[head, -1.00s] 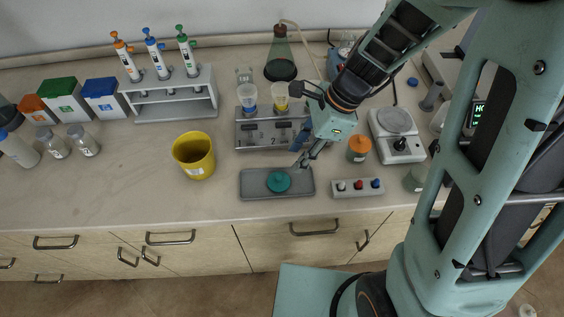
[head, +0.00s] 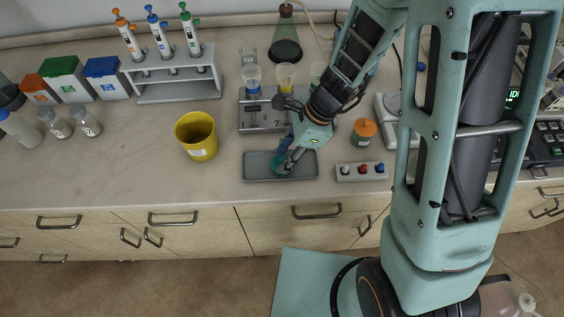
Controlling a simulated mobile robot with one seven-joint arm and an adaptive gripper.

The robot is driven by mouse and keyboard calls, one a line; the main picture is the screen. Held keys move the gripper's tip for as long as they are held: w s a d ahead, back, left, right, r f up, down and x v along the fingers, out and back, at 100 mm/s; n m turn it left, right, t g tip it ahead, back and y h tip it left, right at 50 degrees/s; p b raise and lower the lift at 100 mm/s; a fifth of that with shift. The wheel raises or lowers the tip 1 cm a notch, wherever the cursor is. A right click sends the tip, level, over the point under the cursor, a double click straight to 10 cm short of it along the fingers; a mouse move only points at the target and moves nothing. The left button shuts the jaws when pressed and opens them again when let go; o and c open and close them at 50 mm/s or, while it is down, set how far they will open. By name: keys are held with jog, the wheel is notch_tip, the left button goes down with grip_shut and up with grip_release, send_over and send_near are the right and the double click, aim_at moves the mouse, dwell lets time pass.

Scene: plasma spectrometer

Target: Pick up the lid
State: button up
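The teal round lid (head: 283,149) shows only as a small patch by the fingertips of my gripper (head: 283,164), which hides most of it. My gripper is over the grey tray (head: 256,174), coming down from the upper right, with its fingertips at the middle of the tray. The fingers and the lid overlap in this view, so I cannot tell whether the fingers are closed on the lid or whether it is lifted.
A yellow beaker (head: 195,137) stands left of the tray. Behind are a metal rack (head: 256,117) with cups and a dark flask (head: 285,47). An orange-capped jar (head: 363,132) and a button box (head: 361,172) stand to the right. The counter's front left is clear.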

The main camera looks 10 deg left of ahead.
jog(key=shift+c, duration=0.2)
grip_shut()
jog(key=shift+r, duration=0.15)
